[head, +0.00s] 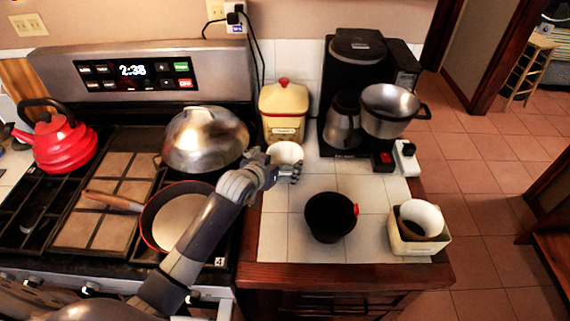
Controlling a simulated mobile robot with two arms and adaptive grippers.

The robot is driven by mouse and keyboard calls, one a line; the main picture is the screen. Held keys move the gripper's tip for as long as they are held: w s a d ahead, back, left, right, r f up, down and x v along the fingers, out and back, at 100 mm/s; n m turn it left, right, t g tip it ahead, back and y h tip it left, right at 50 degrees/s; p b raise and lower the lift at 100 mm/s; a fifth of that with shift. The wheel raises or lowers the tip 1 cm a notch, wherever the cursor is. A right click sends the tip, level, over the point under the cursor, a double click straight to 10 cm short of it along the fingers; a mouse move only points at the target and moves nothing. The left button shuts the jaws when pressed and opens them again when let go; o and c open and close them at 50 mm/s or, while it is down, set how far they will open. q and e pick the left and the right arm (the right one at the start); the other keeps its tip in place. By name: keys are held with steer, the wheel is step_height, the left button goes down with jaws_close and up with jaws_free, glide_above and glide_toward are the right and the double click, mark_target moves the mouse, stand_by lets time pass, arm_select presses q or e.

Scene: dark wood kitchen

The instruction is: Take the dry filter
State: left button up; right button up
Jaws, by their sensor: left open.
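A white round paper-like filter (424,214) sits in a small cream box (407,244) at the right front of the tiled counter, with something brown beside it. Another white, round, open-topped thing (285,151) is at the back left of the counter; I cannot tell if it is a filter or a cup. My left gripper (287,172) is open, just in front of this white thing and partly covering it. I cannot tell if they touch. My right gripper is not in view.
A black basket (328,232) with a red tab stands mid-counter. Behind are a black coffee maker (357,48), a steel pot (388,124) and a yellow canister (284,104). The stove on the left holds a red kettle (66,147), a domed lid (203,140) and a pan (150,238).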

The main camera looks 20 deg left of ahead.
mark_target(291, 152)
arm_select(q)
steer(key=shift+w+d+f+p, duration=0.15)
steer(key=shift+w+p, duration=0.1)
steer(key=shift+w, duration=0.2)
steer(key=shift+w+d+f+p, duration=0.1)
steer(key=shift+w+p, duration=0.15)
steer(key=shift+w, duration=0.2)
steer(key=x, duration=0.2)
steer(key=shift+w+f, duration=0.2)
steer(key=shift+w, duration=0.15)
steer(key=shift+w+d+f, duration=0.1)
steer(key=shift+w+f, duration=0.05)
steer(key=shift+w, duration=0.1)
steer(key=c, duration=0.4)
steer(key=shift+c, duration=0.6)
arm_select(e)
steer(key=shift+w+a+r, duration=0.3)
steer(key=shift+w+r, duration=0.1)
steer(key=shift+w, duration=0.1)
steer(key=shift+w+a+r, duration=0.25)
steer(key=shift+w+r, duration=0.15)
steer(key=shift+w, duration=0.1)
